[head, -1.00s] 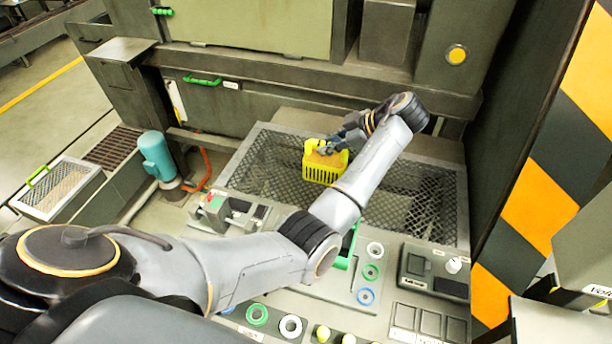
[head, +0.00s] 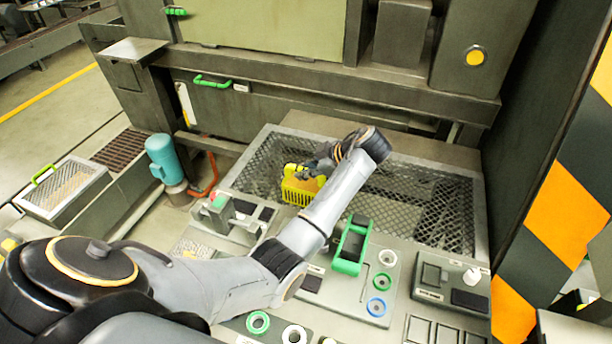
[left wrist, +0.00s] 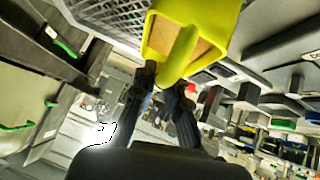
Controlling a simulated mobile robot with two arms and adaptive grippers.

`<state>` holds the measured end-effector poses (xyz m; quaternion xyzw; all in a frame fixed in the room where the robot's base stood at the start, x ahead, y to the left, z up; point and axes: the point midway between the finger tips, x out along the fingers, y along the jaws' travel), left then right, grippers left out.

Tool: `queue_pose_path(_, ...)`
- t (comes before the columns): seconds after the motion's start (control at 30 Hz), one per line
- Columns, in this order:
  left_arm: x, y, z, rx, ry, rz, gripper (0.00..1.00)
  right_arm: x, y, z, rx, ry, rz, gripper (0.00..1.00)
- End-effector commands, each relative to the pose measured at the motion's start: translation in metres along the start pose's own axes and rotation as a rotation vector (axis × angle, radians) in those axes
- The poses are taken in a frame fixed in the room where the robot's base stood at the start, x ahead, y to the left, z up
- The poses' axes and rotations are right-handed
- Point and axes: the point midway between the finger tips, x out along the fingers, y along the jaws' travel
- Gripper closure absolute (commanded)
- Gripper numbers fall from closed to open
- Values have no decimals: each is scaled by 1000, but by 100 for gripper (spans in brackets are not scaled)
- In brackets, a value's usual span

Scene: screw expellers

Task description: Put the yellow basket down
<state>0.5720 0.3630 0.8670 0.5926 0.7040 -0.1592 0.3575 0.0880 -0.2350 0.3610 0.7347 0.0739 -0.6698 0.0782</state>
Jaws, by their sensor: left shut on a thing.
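The yellow basket (head: 298,188) is small, with slotted sides and a tan content showing at its top. It is at the metal mesh grate (head: 400,178), near the grate's left part; I cannot tell whether it touches the mesh. My left gripper (head: 311,170) is shut on the basket's upper edge, and my forearm hides part of the basket's right side. In the left wrist view the basket (left wrist: 200,30) sits at the top, with the fingers of the left gripper (left wrist: 170,80) at its yellow handle. My right gripper does not show.
A control panel with a green-framed lever (head: 350,248) and coloured rings lies in front of the grate. A teal motor (head: 163,158) stands to the left. A mesh-topped box (head: 62,190) is farther left. A striped wall (head: 565,210) bounds the right.

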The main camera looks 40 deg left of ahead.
Motion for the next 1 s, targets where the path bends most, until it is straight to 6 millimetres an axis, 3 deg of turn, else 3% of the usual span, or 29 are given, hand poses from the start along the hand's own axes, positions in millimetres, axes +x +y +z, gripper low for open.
queue_pose_path(0.27, 1, -1, 2, 2, -1, -1, 100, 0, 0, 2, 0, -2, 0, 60)
queue_pose_path(0.3, 1, -1, 2, 2, -1, -1, 83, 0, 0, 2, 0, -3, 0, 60)
queue_pose_path(0.4, 0, -1, 1, 2, -1, -1, 64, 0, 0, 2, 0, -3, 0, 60)
queue_pose_path(0.77, -3, 1, -2, 1, -1, 0, 64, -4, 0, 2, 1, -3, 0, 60)
queue_pose_path(1.0, -42, 1, 2, 1, -5, 4, 64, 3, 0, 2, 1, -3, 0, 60)
